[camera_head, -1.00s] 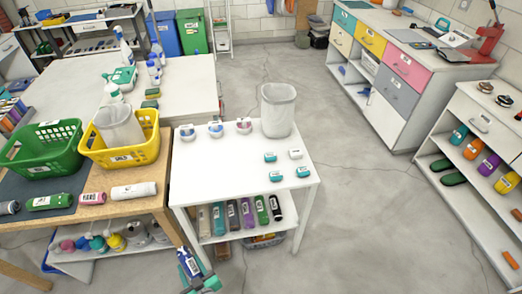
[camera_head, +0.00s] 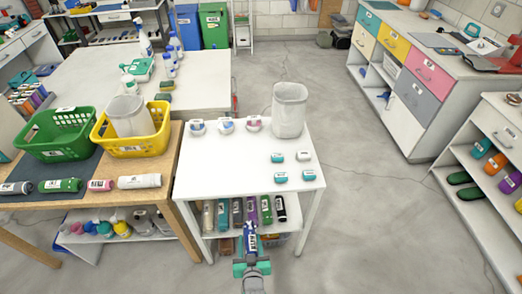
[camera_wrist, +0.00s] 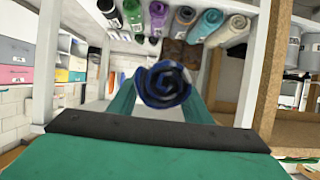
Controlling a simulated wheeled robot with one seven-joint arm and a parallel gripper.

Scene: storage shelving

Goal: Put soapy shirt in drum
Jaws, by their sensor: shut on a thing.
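My gripper (camera_head: 251,264), with teal fingers, is shut on a dark blue rolled shirt (camera_head: 250,240) with a white label. It holds the roll in front of the lower shelf of the white table (camera_head: 222,178). In the wrist view the end of the rolled shirt (camera_wrist: 162,85) shows as a blue spiral between the fingers. I cannot tell for sure which thing is the drum. A tall pale bin (camera_head: 290,112) stands open at the table's back right corner. A similar pale bin (camera_head: 128,117) stands in the yellow basket (camera_head: 150,147).
Several rolled items (camera_head: 266,208) lie on the lower shelf just behind my gripper. Small round containers (camera_head: 226,126) and small teal and white blocks (camera_head: 281,177) sit on the tabletop. A green basket (camera_head: 55,155) stands at left. The floor to the right is clear.

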